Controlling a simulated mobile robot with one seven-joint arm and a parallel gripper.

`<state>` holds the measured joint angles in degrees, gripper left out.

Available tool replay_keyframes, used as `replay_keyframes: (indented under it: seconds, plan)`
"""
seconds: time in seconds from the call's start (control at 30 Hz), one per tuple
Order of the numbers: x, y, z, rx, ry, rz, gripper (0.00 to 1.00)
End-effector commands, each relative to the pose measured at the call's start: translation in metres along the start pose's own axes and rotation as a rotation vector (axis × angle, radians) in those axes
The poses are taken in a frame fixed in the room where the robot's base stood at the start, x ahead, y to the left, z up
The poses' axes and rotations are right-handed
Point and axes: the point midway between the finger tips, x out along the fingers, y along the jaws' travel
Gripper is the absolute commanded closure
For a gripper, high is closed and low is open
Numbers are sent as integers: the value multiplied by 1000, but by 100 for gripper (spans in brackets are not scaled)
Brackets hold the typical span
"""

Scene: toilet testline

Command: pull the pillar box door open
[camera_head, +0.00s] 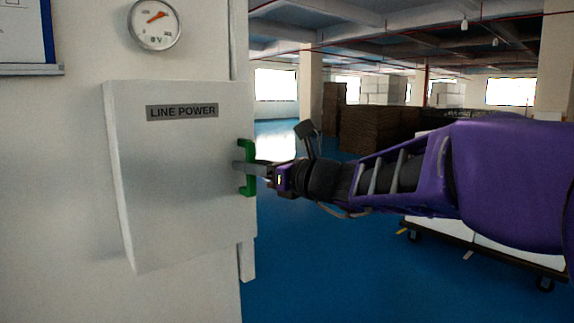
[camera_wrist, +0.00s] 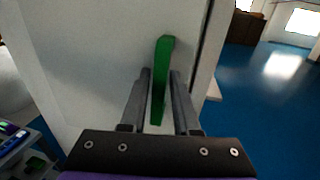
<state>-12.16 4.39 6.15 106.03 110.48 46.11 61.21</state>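The white pillar box door (camera_head: 180,180) has a "LINE POWER" label (camera_head: 182,112) and a green handle (camera_head: 250,167) upright at its right edge. No gap shows around the door; it looks closed. My gripper (camera_head: 246,168) reaches in from the right, at the handle. In the wrist view, the two grey fingers (camera_wrist: 160,78) stand on either side of the green handle (camera_wrist: 160,90), with the handle between them. A thin gap shows at the left finger, and the right finger is close to or touching the handle. The handle's far side is hidden.
A round gauge (camera_head: 155,22) is above the box, and a blue-framed board (camera_head: 28,35) is at the upper left. A wheeled cart (camera_head: 490,250) stands under my arm at the right. Blue floor (camera_head: 310,270) is clear right of the pillar.

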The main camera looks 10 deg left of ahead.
Motion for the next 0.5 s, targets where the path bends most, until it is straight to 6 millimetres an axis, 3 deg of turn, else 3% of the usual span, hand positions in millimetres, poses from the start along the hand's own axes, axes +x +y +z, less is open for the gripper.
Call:
replay_keyframes:
  seconds: [0.07, 0.23, 0.5]
  plan:
    - [0, 0, 0, 0, 0, 0, 70]
    - [0, 0, 0, 0, 0, 0, 100]
    - [0, 0, 0, 0, 0, 0, 100]
